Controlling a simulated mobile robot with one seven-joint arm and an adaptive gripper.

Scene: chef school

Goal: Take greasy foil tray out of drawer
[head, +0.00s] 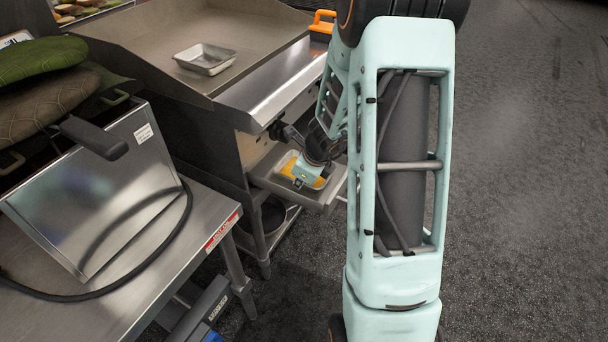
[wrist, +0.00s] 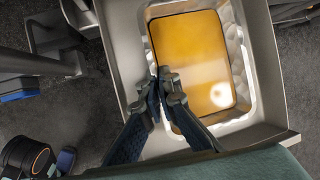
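The greasy foil tray (wrist: 237,60), a silver tray with a shiny orange-yellow layer of grease inside, sits in the open drawer (wrist: 265,75). In the head view the tray (head: 319,184) shows partly behind my gripper (head: 300,172), in the pulled-out drawer (head: 325,198) under the griddle. In the wrist view my gripper (wrist: 164,78) reaches down at the tray's left side. Its fingertips are nearly together, one on each side of the tray's left wall, and look shut on it. The exact contact is hidden by the fingers.
Another, empty foil tray (head: 206,59) stands on the griddle top (head: 170,30). An orange-handled tool (head: 322,25) lies at the griddle's right edge. The floor (head: 520,180) at the right is clear.

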